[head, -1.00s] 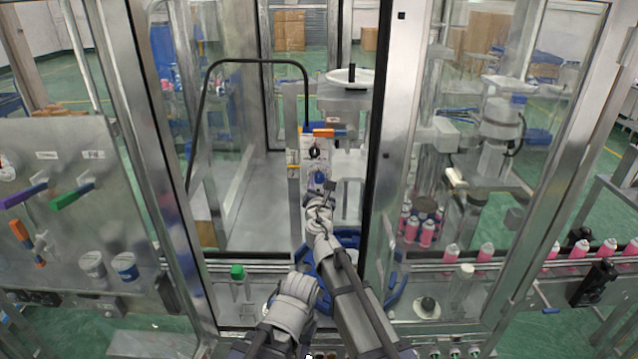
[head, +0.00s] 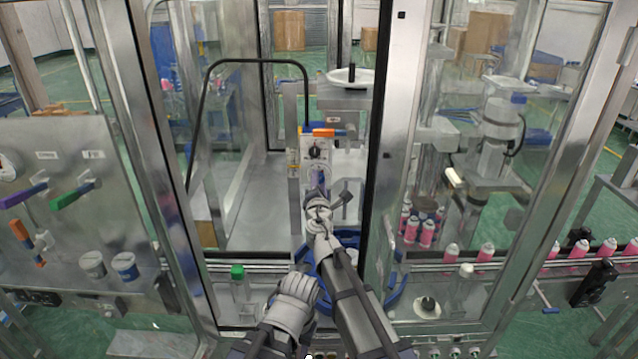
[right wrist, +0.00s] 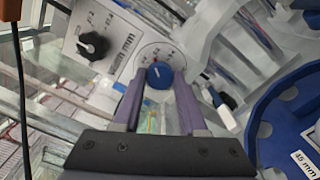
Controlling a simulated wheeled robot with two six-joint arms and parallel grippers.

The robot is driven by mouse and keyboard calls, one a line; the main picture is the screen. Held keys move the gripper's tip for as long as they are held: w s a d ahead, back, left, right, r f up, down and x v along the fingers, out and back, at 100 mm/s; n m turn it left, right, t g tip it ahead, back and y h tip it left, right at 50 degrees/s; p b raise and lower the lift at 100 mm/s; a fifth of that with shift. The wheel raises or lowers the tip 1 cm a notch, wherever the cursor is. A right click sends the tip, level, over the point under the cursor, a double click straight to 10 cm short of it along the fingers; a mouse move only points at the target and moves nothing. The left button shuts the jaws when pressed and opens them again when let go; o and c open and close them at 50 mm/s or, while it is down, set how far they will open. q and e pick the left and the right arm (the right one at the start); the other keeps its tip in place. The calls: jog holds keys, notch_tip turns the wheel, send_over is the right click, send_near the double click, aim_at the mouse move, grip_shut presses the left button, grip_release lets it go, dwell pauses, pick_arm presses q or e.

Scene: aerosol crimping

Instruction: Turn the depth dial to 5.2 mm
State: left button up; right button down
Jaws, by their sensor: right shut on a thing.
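A small blue dial (right wrist: 159,73) with a white mark sits on a round pale scale plate in the right wrist view. My right gripper (head: 317,186) is at the machine's upright panel (head: 309,137) in the head view, and its two purple fingers are shut on either side of the blue dial. A black knob (right wrist: 93,45) with a printed scale in mm is beside it on the white plate; it shows above my gripper in the head view (head: 315,152). The dial's numbers are too small to read.
A blue ring (right wrist: 262,121) labelled 45 mm is at the right, below the panel. Steel door posts (head: 388,150) stand on either side of the opening.

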jog(key=shift+m, duration=0.7)
jog(key=shift+s+m, duration=0.1)
jog(key=shift+m, duration=0.2)
jog(key=shift+c, duration=2.2)
grip_release()
jog(key=shift+s, duration=0.65)
pick_arm(q)
jog(key=shift+s+a, duration=0.65)
jog(key=shift+s, duration=0.2)
pick_arm(e)
jog(key=s, duration=0.6)
jog(key=shift+s, duration=0.2)
